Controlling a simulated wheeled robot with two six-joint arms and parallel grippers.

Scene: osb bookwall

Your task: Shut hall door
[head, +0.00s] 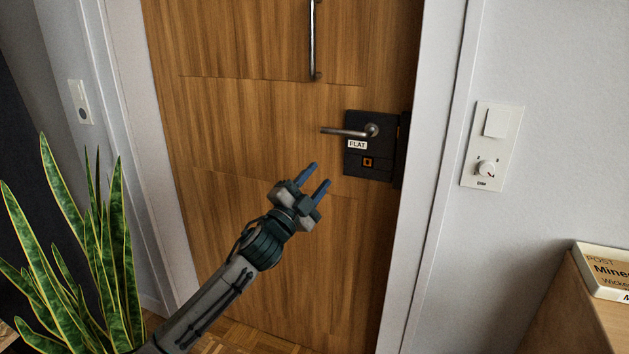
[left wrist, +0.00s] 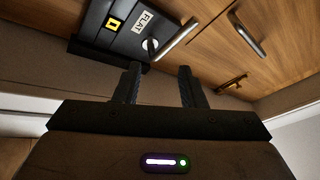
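The wooden hall door (head: 260,120) fills the middle of the head view. Near its right edge is a black lock plate (head: 385,160) with a silver lever handle (head: 345,132) and a "FLAT" label (head: 357,145). I cannot tell whether the door is fully shut in its frame. My left gripper (head: 320,173) is open and empty, in front of the door, below and left of the lever. In the left wrist view, the fingers (left wrist: 158,70) are spread apart, with the lever (left wrist: 178,40) beyond them and the lock plate (left wrist: 112,35) to the left. My right gripper is out of view.
A vertical bar handle (head: 312,40) is higher on the door. A white door frame (head: 437,150) runs down the right side, with a dimmer plate (head: 491,145) on the wall beyond. A snake plant (head: 110,250) stands at left.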

